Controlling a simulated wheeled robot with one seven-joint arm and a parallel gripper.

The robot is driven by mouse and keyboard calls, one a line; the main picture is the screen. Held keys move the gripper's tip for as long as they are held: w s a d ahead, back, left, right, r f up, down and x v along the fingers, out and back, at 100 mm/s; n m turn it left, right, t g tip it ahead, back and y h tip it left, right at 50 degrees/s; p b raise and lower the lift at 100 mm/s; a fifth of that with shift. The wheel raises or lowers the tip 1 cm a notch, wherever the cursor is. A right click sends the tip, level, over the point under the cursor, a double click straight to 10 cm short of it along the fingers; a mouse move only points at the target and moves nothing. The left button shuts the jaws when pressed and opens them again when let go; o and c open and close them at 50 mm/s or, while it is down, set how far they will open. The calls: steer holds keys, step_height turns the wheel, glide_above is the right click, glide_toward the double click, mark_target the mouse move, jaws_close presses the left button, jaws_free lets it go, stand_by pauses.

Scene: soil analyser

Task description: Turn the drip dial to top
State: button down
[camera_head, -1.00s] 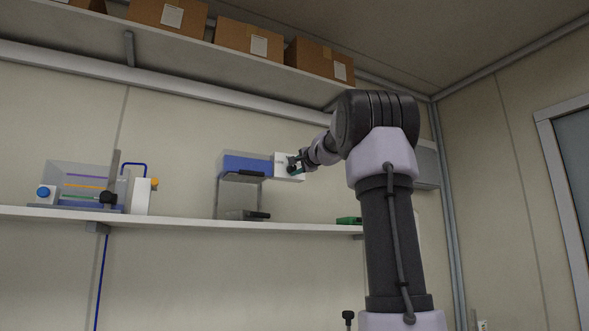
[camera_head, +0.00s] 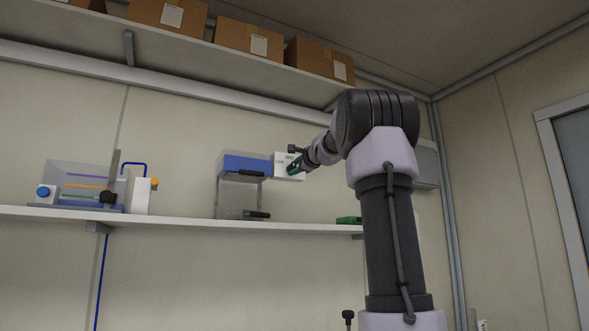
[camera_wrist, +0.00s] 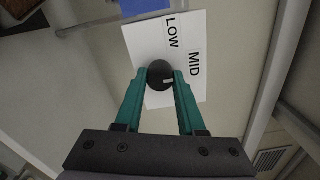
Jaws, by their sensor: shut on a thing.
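The drip dial (camera_wrist: 157,66) is a dark round knob on a white plate (camera_wrist: 192,88) marked LOW and MID. No label reading top shows; part of the plate is hidden by my fingers. A small pale mark sits on the lower right of the dial, towards the right finger. My gripper (camera_wrist: 160,78) has its teal fingers closed on either side of the dial. In the head view the gripper (camera_head: 295,163) is at the white plate (camera_head: 281,160), on the right side of the blue-topped analyser (camera_head: 247,165).
The analyser stands on a wall shelf (camera_head: 310,228). A green item (camera_head: 348,220) lies to its right, and a clear tank apparatus (camera_head: 85,183) stands far left. Cardboard boxes (camera_head: 248,38) line the upper shelf.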

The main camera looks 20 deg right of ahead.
steer(key=shift+f, duration=0.15)
steer(key=c, duration=0.5)
jaws_free()
steer(key=s, duration=1)
steer(key=shift+s+d, duration=0.2)
steer(key=shift+s, duration=0.2)
